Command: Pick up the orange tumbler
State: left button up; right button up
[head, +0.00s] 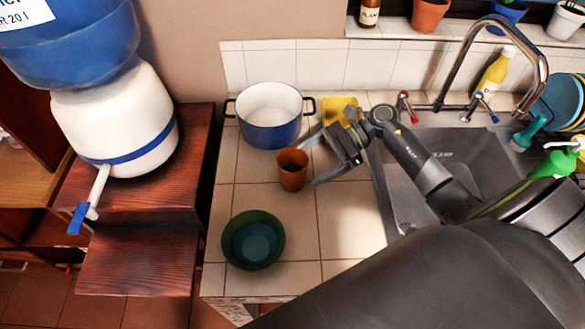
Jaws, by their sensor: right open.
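The orange tumbler (292,176) stands upright on the tiled counter (333,212), in front of the blue pot. My right gripper (307,164) comes in from the right and is open. One finger reaches past the tumbler's far side, the other along its near right side. The tumbler appears to be at or between the fingertips; I cannot tell whether either finger touches it. My left gripper is not in view.
A blue pot (268,131) stands close behind the tumbler. A green bowl (252,258) sits nearer the front edge. A yellow sponge-like item (341,108) lies behind my gripper. The sink (446,152) is to the right, and a water dispenser (113,118) stands left of the counter.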

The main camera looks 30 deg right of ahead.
jog(key=shift+r+p+x, duration=0.1)
jog(key=shift+p+x, duration=0.75)
jog(key=shift+x, duration=0.3)
jog(key=shift+r+p+x, duration=0.15)
jog(key=shift+p+x, duration=0.7)
jog(key=shift+x, duration=0.3)
jog(key=shift+w+a+f, duration=0.25)
jog(key=shift+a+f, duration=0.05)
jog(key=shift+a, duration=0.15)
jog(key=c, duration=1.1)
